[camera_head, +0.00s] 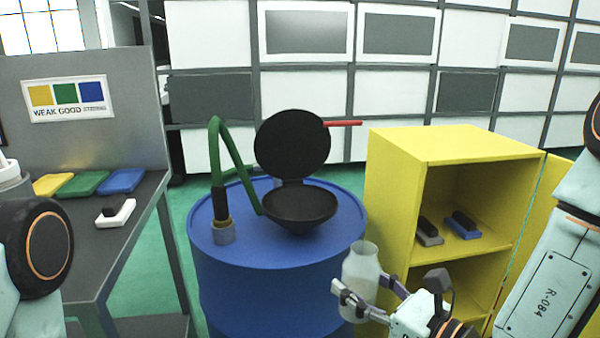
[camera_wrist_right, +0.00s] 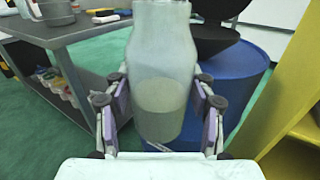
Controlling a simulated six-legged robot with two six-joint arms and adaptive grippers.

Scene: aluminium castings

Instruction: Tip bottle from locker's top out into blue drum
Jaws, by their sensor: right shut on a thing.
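A clear bottle (camera_head: 361,275) with pale grey contents in its lower part is held upright in front of the blue drum (camera_head: 250,290). My right gripper (camera_head: 360,300) is shut on it, with a finger on each side, as the right wrist view also shows the bottle (camera_wrist_right: 163,75) between the fingers (camera_wrist_right: 160,110). On the drum's top is a black funnel (camera_head: 298,208) with its round lid raised and a red handle to the right. The yellow locker (camera_head: 395,190) stands right of the drum, and its top (camera_head: 450,146) is bare. My left gripper is not in view.
A green hose (camera_head: 217,165) rises from the drum's top, left of the funnel. A grey bench (camera_head: 140,220) with coloured trays and a brush (camera_head: 115,213) stands at left. The locker's door (camera_head: 530,220) is open, with brushes on its shelf.

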